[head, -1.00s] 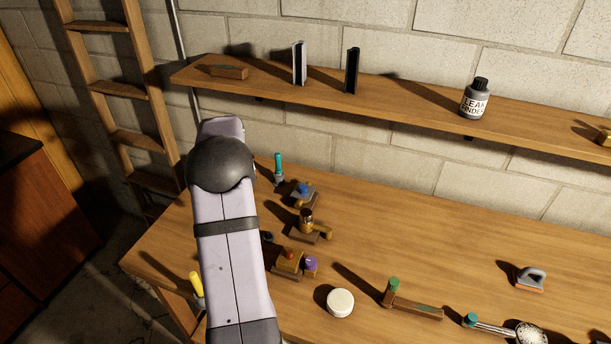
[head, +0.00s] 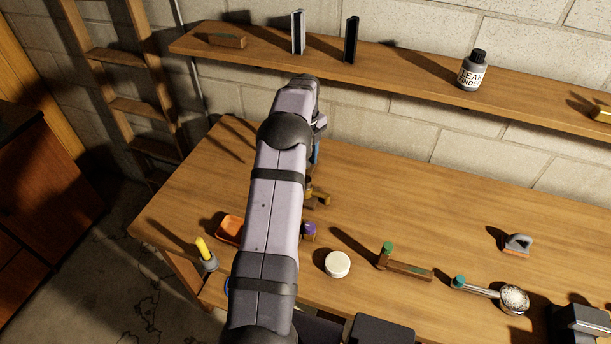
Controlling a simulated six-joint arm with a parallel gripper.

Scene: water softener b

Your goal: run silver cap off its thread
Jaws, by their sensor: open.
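No silver cap can be made out. My arm covers most of the group of fittings on the workbench (head: 450,230), and a cap there may be hidden. To the right of the arm, a sliver of a blue fitting (head: 316,152), the end of a brass fitting (head: 323,197) and a purple knob (head: 309,230) show. My arm reaches over the bench toward the wall, with its far end below the shelf. My gripper's fingers are hidden behind the arm, so its distance from the fittings cannot be told.
A white round tub (head: 337,264), a green-capped wooden piece (head: 406,266) and a shower head (head: 514,299) lie to the right. An orange tray (head: 230,229) and a yellow-handled tool (head: 204,251) are left. The shelf (head: 420,72) holds a leak finder bottle (head: 472,70).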

